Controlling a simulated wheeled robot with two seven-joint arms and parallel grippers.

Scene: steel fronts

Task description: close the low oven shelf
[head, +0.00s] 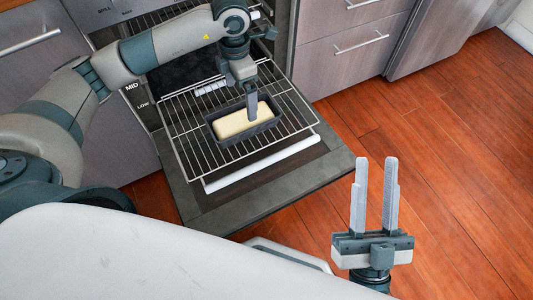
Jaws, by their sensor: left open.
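The low oven shelf, a wire rack (187,133), is pulled out of the oven over the lowered oven door (215,208). A dark loaf pan (232,140) with a pale yellow loaf (240,121) sits on the rack. My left gripper (252,112) reaches down over the pan, its fingers at the loaf's right part. It is open, seen nearly edge-on, and I cannot tell whether it touches the loaf. My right gripper (376,162) is open and empty, to the right of the door's front corner. My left arm hides part of the oven opening.
A white door handle bar (262,164) lies under the rack's front edge. Grey drawers with handles (361,40) stand at right of the oven, and a cabinet front (25,70) stands at left. The wooden floor (440,140) is clear on the right.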

